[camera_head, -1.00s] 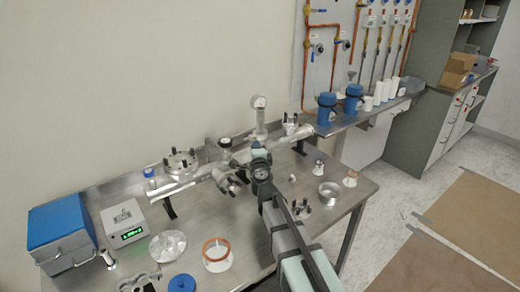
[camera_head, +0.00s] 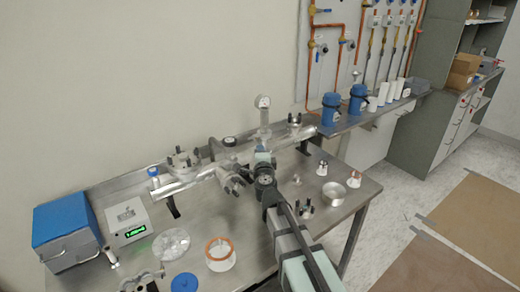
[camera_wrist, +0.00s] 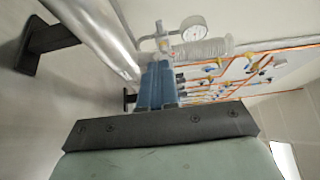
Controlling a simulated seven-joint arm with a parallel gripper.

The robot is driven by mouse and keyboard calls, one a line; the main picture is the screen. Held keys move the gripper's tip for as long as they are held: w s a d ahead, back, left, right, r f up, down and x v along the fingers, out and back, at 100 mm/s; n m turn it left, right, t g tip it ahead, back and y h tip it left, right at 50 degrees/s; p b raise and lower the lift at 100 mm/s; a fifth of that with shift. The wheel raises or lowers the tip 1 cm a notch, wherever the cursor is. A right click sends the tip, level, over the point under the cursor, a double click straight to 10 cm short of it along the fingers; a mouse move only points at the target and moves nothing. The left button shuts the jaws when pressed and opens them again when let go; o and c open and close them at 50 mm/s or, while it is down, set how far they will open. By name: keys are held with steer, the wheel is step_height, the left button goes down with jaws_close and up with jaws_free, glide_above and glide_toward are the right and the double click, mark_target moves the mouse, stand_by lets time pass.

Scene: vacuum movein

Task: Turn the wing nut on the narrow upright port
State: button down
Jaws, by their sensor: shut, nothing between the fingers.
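The narrow upright port (camera_head: 264,117) rises from the long steel tube (camera_head: 188,188) in the head view, with a round gauge (camera_head: 263,101) at its top. The gauge also shows in the wrist view (camera_wrist: 193,28), beside a ribbed pale cylinder (camera_wrist: 205,48). My gripper (camera_head: 263,157) is in front of the port's foot, close to the tube, and partly hides it. Its blue-grey fingers (camera_wrist: 158,82) are together and empty in the wrist view, pointing toward the port. I cannot make out the wing nut; contact between it and the fingers cannot be told.
A bolted flange (camera_head: 185,160) and another port (camera_head: 294,121) stand on the tube, and a side flange (camera_head: 233,178) is left of my gripper. A metal ring (camera_head: 333,193), an orange-rimmed ring (camera_head: 220,252) and a blue box (camera_head: 67,230) are on the bench.

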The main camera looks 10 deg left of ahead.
steer(key=c, duration=1.8)
jaws_free()
steer(key=v, duration=0.9)
steer(key=shift+d, duration=0.1)
steer(key=shift+o, duration=0.6)
steer(key=shift+s+d, duration=0.15)
steer(key=shift+d, duration=0.05)
steer(key=shift+o, duration=0.9)
steer(key=w+d+m+h, duration=0.1)
steer(key=w+d, duration=0.3)
steer(key=d, duration=0.6)
steer(key=w+d+m+h, duration=0.1)
steer(key=w+d+h, duration=0.1)
steer(key=d, duration=0.7)
steer(key=shift+w+d+r+h, duration=0.35)
steer(key=shift+w+r, duration=0.1)
steer(key=shift+w, duration=0.45)
steer(key=n+g+y, duration=0.5)
steer(key=n+y, duration=0.8)
steer(key=n, duration=1.3)
glide_toward(259, 140)
steer(key=shift+h, duration=0.25)
steer(key=x, duration=0.7)
steer(key=shift+w+a+r, duration=0.1)
steer(key=shift+w+a, duration=0.15)
jaws_close()
